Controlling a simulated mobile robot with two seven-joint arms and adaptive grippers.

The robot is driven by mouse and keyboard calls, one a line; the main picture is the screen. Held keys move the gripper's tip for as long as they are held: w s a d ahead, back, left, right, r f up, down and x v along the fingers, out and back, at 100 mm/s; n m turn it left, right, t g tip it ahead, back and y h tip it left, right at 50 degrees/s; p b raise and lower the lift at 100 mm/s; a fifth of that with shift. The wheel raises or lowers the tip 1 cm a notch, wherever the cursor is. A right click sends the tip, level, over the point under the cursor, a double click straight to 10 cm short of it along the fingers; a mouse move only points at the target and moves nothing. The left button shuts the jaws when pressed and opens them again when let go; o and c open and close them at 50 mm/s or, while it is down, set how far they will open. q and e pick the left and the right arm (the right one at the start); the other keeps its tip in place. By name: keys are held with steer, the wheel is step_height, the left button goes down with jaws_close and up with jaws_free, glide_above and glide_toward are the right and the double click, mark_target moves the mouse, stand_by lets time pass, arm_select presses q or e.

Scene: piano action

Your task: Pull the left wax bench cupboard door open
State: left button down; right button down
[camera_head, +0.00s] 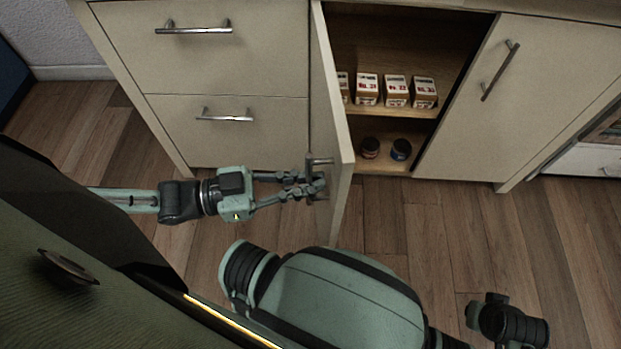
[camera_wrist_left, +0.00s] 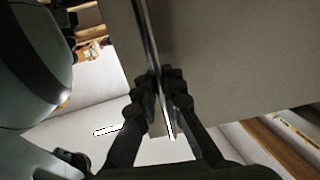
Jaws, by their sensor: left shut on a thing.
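The left cupboard door (camera_head: 336,120) stands swung out from the cabinet, seen nearly edge-on in the head view. Its outer face (camera_wrist_left: 230,60) fills the upper right of the left wrist view. My left gripper (camera_head: 318,184) is at the door's handle (camera_head: 320,160), on the door's left side. In the left wrist view the fingers (camera_wrist_left: 163,90) are closed around the metal bar handle (camera_wrist_left: 147,35). My right gripper does not show clearly; only parts of my arm are at the bottom of the head view.
Inside the open cupboard, several small boxes (camera_head: 396,91) stand on the shelf and two dark jars (camera_head: 401,149) below. The right door (camera_head: 524,95) is shut. Two drawers (camera_head: 215,52) are shut on the left. Wooden floor (camera_head: 400,225) lies in front.

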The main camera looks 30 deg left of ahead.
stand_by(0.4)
arm_select(q)
steer(key=c, duration=1.6)
jaws_free()
steer(key=v, duration=1.2)
